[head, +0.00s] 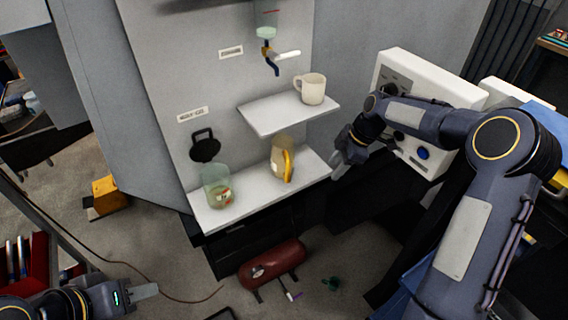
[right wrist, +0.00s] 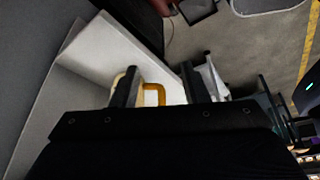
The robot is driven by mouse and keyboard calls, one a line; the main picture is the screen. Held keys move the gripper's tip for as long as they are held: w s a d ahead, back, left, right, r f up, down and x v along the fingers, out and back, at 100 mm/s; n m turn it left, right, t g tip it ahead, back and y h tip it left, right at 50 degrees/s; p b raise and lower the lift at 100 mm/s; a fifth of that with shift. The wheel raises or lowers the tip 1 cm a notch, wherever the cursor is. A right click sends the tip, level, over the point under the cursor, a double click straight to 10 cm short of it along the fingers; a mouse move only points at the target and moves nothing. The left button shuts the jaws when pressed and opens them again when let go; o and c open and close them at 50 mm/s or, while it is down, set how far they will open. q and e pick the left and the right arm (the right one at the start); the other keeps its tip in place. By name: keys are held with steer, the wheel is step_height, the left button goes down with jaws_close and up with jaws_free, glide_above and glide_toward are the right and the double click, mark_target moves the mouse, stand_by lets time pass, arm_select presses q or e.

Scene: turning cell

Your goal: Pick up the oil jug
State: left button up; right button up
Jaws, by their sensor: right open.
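The oil jug (head: 280,150) is a translucent amber jug with a yellow handle. It stands upright on the lower white shelf, its handle turned to the right. My right gripper (head: 347,168) is open and empty, to the right of the jug and apart from it. In the right wrist view, the yellow handle (right wrist: 154,94) shows between the two fingers of my right gripper (right wrist: 158,86), beyond their tips; most of the jug is hidden there. My left gripper (head: 145,291) is low at the left, far from the jug; its finger gap is not clear.
A greenish clear container (head: 216,186) stands left of the jug on the lower shelf (head: 240,212). A cream mug (head: 312,88) stands on the upper shelf (head: 275,117), above the jug. A white control box (head: 425,75) is behind my right arm. A red cylinder (head: 273,264) lies on the floor.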

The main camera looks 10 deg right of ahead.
mark_target(289, 170)
steer(key=w+a+p, duration=0.1)
steer(key=a, duration=0.3)
steer(key=w+a+f+p, duration=0.1)
steer(key=a, duration=0.3)
steer(key=w+a+f+p, duration=0.1)
steer(key=a, duration=0.3)
steer(key=shift+a+f+p, duration=0.2)
steer(key=shift+a+p, duration=0.1)
steer(key=shift+f, duration=0.35)
steer(key=shift+a, duration=0.1)
jaws_close()
